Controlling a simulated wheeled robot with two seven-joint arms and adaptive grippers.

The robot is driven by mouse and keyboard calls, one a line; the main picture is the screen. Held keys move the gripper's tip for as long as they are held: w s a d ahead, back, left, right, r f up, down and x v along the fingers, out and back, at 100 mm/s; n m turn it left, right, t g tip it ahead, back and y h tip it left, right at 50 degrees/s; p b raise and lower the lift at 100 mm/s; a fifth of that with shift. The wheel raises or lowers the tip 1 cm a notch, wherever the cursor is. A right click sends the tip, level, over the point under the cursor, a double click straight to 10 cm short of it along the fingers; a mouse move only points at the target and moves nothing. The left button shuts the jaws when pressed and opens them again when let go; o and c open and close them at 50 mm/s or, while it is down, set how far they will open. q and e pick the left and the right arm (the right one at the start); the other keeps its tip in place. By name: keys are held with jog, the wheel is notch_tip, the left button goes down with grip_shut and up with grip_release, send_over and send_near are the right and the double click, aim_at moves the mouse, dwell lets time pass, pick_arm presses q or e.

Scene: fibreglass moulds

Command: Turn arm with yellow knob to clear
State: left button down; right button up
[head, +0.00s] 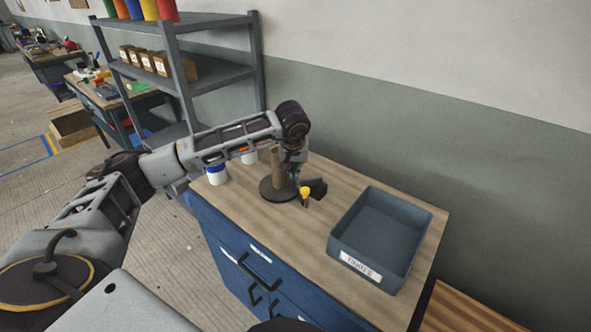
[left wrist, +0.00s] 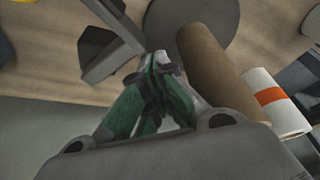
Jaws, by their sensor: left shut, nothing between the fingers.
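My left gripper (head: 296,174) points down between the cylinder and the block, hiding part of the arm. In the left wrist view its green fingers (left wrist: 160,68) are together and empty. A grey bar (left wrist: 112,62), apparently the arm, lies left of the fingertips, and the brown cylinder (left wrist: 218,68) is to their right. Whether they touch the bar I cannot tell. My right gripper is not in view.
A blue-grey labelled tray (head: 347,254) stands on the right of the wooden bench top (head: 300,236). A grey shelf (head: 205,74) stands behind.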

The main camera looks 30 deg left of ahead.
pick_arm(q)
jog(key=shift+d, duration=0.15)
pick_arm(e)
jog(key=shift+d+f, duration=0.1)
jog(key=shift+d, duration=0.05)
pick_arm(q)
jog(key=shift+s, duration=0.1)
jog(key=shift+r, duration=0.1)
jog(key=v, duration=1.1)
jog(key=shift+r, duration=0.4)
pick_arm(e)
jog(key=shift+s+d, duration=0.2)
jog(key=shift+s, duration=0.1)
pick_arm(q)
jog(key=shift+s, duration=0.15)
